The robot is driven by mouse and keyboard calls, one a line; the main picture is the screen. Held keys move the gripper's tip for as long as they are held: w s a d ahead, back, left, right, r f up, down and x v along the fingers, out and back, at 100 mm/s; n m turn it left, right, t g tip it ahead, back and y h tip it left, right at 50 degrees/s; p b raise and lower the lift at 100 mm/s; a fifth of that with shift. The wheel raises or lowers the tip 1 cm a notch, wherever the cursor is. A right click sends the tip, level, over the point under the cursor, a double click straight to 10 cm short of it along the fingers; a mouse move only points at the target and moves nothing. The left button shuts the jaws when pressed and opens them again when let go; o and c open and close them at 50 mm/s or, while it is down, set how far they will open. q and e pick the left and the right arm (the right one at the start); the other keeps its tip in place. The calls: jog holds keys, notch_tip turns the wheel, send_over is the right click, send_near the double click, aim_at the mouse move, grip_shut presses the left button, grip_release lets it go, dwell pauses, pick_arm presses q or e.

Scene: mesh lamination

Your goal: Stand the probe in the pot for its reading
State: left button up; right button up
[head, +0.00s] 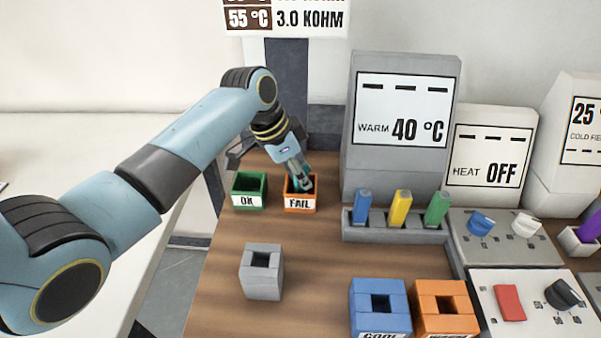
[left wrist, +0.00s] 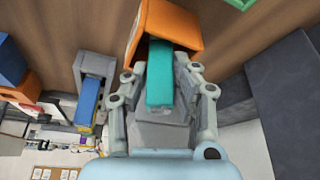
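My left gripper (head: 299,176) reaches down into the orange FAIL bin (head: 300,206). In the left wrist view, its fingers (left wrist: 163,75) stand on both sides of a teal stick (left wrist: 160,72), at the mouth of the orange bin (left wrist: 180,25). I cannot tell whether they press on it. Blue, yellow and green sticks (head: 401,208) stand in a grey rack. A purple stick (head: 591,226) stands in a small holder at the right edge. None is labelled as the probe. The blue COOL pot (head: 394,290) and an orange pot (head: 450,298) stand at the front. My right gripper is not in view.
A grey block with a square hole (head: 261,284) stands at front left, with clear table around it. The green OK bin (head: 248,204) is beside FAIL. Behind are a WARM 40 °C display (head: 355,150) and a HEAT OFF display (head: 515,135). Knob panels fill the right.

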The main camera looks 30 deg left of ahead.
pick_arm(q)
jog(key=shift+o, duration=0.5)
jog(key=shift+r, duration=0.1)
jog(key=shift+a+r, duration=0.1)
jog(key=shift+r, duration=0.2)
jog(key=v, duration=1.1)
jog(key=shift+s+r, duration=0.2)
